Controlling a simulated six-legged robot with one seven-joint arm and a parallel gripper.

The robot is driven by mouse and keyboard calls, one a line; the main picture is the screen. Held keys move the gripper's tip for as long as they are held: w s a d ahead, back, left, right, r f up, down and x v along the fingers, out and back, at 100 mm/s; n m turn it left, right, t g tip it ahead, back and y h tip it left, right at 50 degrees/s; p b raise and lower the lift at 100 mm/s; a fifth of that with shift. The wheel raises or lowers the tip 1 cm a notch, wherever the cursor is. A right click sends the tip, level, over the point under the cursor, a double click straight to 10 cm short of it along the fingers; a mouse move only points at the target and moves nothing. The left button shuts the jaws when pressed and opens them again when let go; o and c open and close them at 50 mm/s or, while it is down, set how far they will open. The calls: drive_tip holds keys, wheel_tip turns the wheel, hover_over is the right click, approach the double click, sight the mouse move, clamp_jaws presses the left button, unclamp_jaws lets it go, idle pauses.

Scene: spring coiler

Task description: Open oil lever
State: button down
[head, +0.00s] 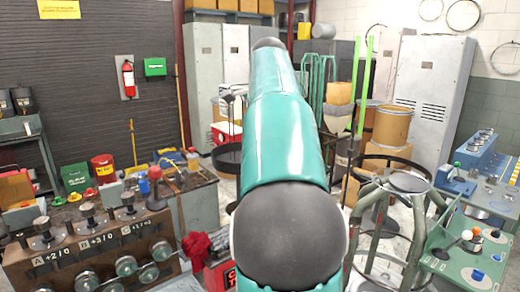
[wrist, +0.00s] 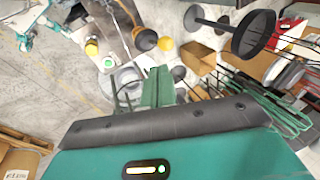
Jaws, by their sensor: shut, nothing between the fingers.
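I cannot tell for sure which part is the oil lever. In the head view a lever with a red knob (head: 155,173) stands upright behind the left bench. My gripper (wrist: 158,82) shows in the wrist view as two green fingers close together, shut and empty, apart from anything in reach. In the head view my teal arm fills the middle and hides what is behind it; the gripper does not show there.
A tubular stand with a round top (head: 408,182) is at the right. A wooden barrel (head: 393,126) and grey cabinets (head: 435,75) stand behind. The wrist view shows open floor (wrist: 45,85) at left.

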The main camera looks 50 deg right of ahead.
drive_tip(key=v, duration=0.3)
drive_tip(key=shift+w+d+r, duration=0.15)
drive_tip(key=shift+w, duration=0.15)
idle(0.3)
